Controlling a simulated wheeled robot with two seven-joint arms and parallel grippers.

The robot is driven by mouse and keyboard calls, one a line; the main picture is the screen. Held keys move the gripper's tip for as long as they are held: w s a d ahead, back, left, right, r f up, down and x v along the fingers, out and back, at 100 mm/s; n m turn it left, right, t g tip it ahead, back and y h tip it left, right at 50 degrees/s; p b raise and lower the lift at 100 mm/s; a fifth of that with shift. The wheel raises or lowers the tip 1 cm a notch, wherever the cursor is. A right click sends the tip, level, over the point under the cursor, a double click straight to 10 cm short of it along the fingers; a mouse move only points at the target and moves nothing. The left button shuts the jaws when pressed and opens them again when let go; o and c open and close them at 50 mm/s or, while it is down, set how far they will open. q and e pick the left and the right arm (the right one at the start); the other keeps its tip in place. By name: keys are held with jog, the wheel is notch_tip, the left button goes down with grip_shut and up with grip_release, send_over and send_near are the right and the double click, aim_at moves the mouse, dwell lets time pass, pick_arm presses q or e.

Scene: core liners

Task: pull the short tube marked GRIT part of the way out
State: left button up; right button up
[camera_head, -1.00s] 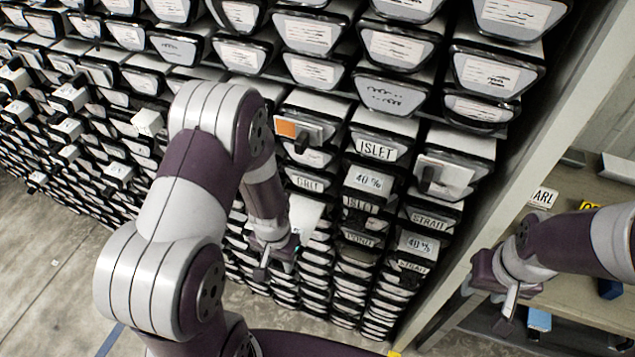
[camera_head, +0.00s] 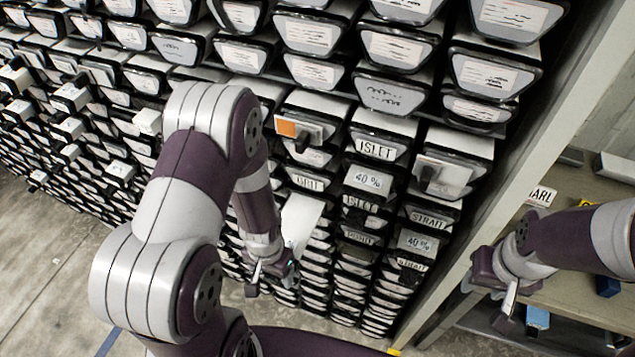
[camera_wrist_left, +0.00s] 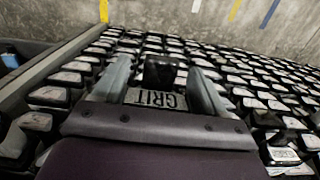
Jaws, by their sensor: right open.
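The short tube marked GRIT (camera_head: 301,218) juts out of the rack in the head view, its pale top showing; my left gripper covers its front. In the left wrist view its label (camera_wrist_left: 157,99) reads GRIT upside down, with a black handle (camera_wrist_left: 160,72) beyond it. Another label reading GRIT (camera_head: 307,182) sits just above, in the rack. My right gripper (camera_head: 507,292) is open and empty at the right.
Tubes marked ISLET (camera_head: 375,149) and STRAIT (camera_head: 428,217) are in the columns to the right. A tag with an orange patch (camera_head: 286,128) hangs above. A grey rack post (camera_head: 555,130) stands between the tubes and the shelf (camera_head: 585,285) at right.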

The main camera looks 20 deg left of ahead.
pick_arm(q)
notch_tip(320, 180, up, 12)
jog(key=shift+n+t, duration=0.4)
jog(key=shift+t, duration=0.3)
jog(key=d+f+b, duration=0.1)
jog(key=b, duration=0.3)
jog(key=w+d+f+b, duration=0.1)
jog(key=b, duration=0.3)
jog(key=shift+w+d+f, duration=0.15)
jog(key=shift+d+f, duration=0.15)
jog(key=shift+d, duration=0.1)
